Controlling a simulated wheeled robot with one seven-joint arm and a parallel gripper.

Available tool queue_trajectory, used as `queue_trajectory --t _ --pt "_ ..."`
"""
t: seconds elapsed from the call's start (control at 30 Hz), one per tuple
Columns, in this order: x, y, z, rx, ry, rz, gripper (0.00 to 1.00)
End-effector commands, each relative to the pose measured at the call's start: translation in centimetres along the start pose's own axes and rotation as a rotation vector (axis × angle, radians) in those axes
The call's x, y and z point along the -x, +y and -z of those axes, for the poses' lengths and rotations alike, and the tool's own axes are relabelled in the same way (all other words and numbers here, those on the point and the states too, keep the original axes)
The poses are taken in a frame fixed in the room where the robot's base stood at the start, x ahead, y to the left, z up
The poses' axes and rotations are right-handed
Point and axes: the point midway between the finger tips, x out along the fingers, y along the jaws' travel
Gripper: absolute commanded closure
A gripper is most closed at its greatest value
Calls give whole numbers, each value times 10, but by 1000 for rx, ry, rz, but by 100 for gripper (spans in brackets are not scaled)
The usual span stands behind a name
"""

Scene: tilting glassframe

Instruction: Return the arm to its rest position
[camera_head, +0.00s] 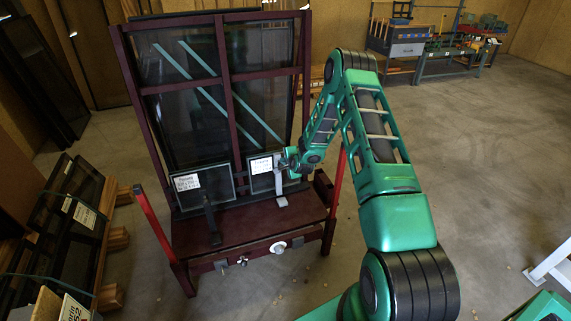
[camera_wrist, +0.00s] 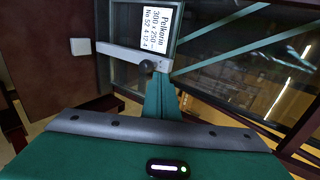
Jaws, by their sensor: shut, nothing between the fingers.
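My green arm reaches forward from the lower right in the head view. My gripper (camera_head: 284,160) is beside the right small glass pane (camera_head: 261,172) and just above a light grey upright bar (camera_head: 281,188). In the wrist view my gripper (camera_wrist: 163,88) is shut and empty. The grey bar (camera_wrist: 118,56) with a dark knob (camera_wrist: 147,66) crosses close to its tip; I cannot tell if they touch. The labelled pane (camera_wrist: 150,30) lies beyond.
The dark red tilting frame (camera_head: 224,95) holds large glass. A left pane (camera_head: 203,186) leans behind a dark bar (camera_head: 211,220). A red post (camera_head: 337,178) stands near my forearm. Racked panes (camera_head: 75,212) are at left. Floor at right (camera_head: 480,150) is open.

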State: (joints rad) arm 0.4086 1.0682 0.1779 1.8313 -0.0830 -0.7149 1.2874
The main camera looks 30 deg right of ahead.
Motion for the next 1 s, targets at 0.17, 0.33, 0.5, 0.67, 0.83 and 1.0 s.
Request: queue_trajectory --t 0.17,0.33,0.5,0.67,0.83,1.0 --pt "21 0 1 0 0 0 100" --pt "28 0 1 0 1 0 100" --pt "31 -3 2 14 1 -6 100" --pt "55 -22 7 119 0 -56 100" --pt "104 -47 17 300 -3 -159 100" --pt "162 -64 30 466 -9 -270 100"
